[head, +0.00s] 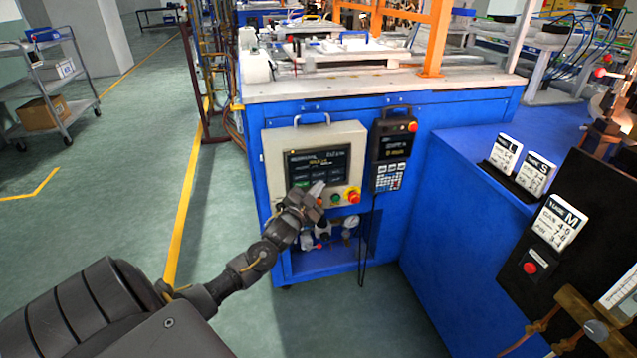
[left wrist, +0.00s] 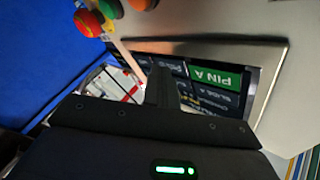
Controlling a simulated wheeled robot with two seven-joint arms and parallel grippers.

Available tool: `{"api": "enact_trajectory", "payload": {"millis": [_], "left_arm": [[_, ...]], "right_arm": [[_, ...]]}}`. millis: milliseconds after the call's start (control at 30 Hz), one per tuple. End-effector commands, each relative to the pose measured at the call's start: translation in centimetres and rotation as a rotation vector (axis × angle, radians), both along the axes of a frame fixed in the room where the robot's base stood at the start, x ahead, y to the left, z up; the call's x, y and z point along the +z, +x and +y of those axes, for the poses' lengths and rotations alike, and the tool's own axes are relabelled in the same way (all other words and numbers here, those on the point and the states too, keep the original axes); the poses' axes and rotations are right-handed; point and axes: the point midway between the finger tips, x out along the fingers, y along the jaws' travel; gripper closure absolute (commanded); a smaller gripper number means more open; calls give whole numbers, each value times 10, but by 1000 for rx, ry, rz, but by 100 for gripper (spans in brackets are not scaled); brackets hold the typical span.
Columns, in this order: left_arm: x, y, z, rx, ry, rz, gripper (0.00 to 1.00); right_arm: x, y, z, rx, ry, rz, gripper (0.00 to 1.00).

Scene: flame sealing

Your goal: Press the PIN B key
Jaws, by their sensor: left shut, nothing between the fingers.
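The control panel's screen (head: 318,163) is lit, with rows of dark keys and one green key, on a beige box on the blue machine. In the left wrist view the green key reads PIN A (left wrist: 215,77). A dark key (left wrist: 174,68) lies beside it, by my fingers; its label is too blurred to read surely, so I cannot say which key is PIN B. My left gripper (head: 317,189) is shut and empty, at the screen's lower edge. It also shows in the left wrist view (left wrist: 160,80), over the screen. I cannot tell whether it touches. My right gripper is not in view.
A red button with a yellow ring (head: 353,196) and a green button (head: 336,197) sit right of my left gripper. A handheld pendant (head: 391,145) hangs to the right. Gauges and valves (head: 322,236) are below.

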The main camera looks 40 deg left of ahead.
Motion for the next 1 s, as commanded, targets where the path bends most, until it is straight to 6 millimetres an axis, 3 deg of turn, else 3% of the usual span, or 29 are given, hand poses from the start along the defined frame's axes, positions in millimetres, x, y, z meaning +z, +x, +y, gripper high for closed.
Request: {"api": "enact_trajectory", "payload": {"millis": [1000], "left_arm": [[0,-8,-12,0,0,0,100]], "right_arm": [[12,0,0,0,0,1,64]]}}
